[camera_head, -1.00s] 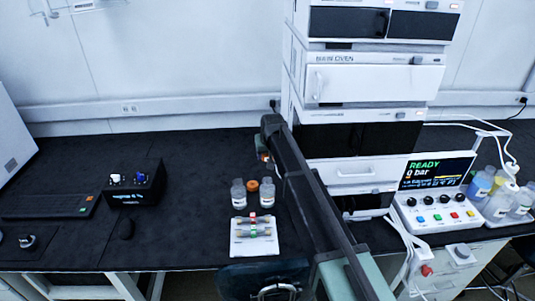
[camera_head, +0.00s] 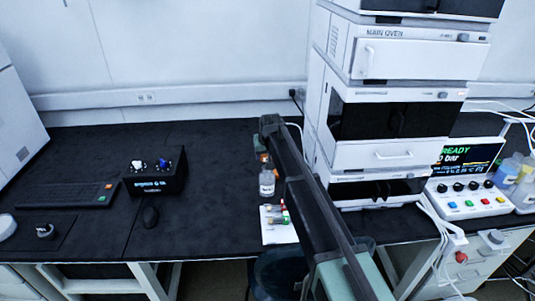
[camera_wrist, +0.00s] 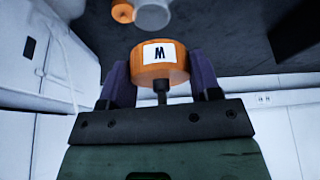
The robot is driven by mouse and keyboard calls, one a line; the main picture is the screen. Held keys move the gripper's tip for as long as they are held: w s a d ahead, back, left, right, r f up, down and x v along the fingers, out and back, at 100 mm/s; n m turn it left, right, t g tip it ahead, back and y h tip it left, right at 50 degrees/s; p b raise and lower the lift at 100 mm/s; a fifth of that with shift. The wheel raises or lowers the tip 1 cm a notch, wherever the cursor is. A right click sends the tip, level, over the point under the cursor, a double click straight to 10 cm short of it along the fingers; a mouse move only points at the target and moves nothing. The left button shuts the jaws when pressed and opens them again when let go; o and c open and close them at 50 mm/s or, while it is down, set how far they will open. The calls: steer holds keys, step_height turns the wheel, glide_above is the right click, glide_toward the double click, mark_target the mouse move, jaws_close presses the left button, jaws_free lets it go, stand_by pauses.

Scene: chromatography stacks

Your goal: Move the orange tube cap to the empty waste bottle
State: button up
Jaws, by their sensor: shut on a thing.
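The orange cap (camera_wrist: 160,68), with a white label bearing a dark letter, is held between the two purple-grey fingers of my gripper (camera_wrist: 158,80) in the wrist view. In the head view, my gripper (camera_head: 263,150) is above the bench, just beyond a clear bottle (camera_head: 267,184) in the picture, with a bit of orange showing there. Below the cap in space, the wrist view shows a pale round top (camera_wrist: 152,14) and another orange round thing (camera_wrist: 122,11), apart from the cap. I cannot tell which bottle is the empty waste bottle; my arm hides part of the area.
A white rack (camera_head: 275,235) with tubes lies in front of the bottle, partly behind my arm. The instrument stack (camera_head: 385,155) stands close on the right. A black box (camera_head: 155,178) and keyboard (camera_head: 75,197) are at left. The bench between box and bottle is clear.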

steer(key=shift+a+r, duration=0.25)
steer(key=shift+r, duration=0.05)
steer(key=shift+d, duration=0.25)
steer(key=shift+d+f+b, duration=0.25)
steer(key=shift+f+b, duration=0.05)
step_height(320, 180, down, 4)
steer(key=b, duration=0.3)
steer(key=shift+r+b, duration=0.15)
steer(key=shift+b, duration=0.15)
steer(key=shift+f+b, duration=1)
steer(key=shift+f+b, duration=0.45)
